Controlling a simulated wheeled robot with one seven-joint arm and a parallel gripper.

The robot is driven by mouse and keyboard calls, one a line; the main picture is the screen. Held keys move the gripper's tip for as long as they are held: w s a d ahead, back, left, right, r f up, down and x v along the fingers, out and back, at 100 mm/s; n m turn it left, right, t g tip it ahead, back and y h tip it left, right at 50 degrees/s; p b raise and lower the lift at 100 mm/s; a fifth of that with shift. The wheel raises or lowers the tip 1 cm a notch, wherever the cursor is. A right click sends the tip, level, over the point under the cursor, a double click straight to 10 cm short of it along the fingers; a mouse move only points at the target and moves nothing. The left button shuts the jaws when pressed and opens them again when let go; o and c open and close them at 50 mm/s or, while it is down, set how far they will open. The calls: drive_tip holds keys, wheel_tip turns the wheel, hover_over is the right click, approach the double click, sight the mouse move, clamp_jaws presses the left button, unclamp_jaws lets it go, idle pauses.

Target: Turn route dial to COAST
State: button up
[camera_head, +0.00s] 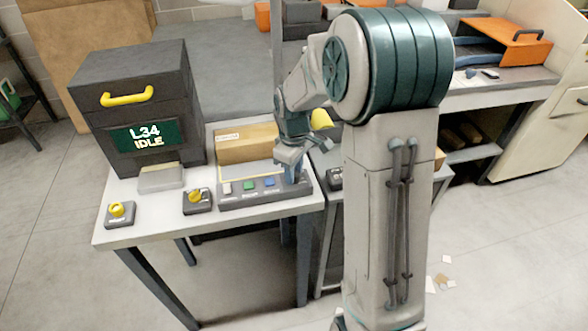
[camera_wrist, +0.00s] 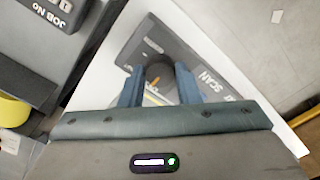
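My gripper (camera_head: 296,177) points down over the right end of a grey control panel (camera_head: 240,201) on the white table. In the wrist view a dark round knob (camera_wrist: 160,73) with an orange pointer mark lies between the blue fingers of my gripper (camera_wrist: 158,78). The fingers stand apart on either side of it and I see no clear grip. Lettering reading SCAN is beside the knob; no COAST label is readable. In the head view this knob is hidden by my gripper. Two yellow knobs, a left one (camera_head: 117,210) and a right one (camera_head: 195,197), sit on separate small boxes.
A dark cabinet (camera_head: 140,90) showing L34 IDLE stands at the table's back left. A cardboard box (camera_head: 246,143) is behind the panel. A green button (camera_head: 249,186) and a blue button (camera_head: 269,182) are on the panel. A JOB NO device (camera_wrist: 45,20) is beside the table.

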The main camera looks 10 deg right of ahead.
drive_tip(key=shift+m, duration=0.4)
drive_tip(key=m+b, duration=0.1)
drive_tip(key=m, duration=0.2)
drive_tip(key=shift+m, duration=2.5)
drive_tip(key=o, duration=1)
drive_tip(key=shift+c, duration=0.2)
drive_tip(key=shift+r, duration=0.1)
wheel_tip(320, 180, up, 14)
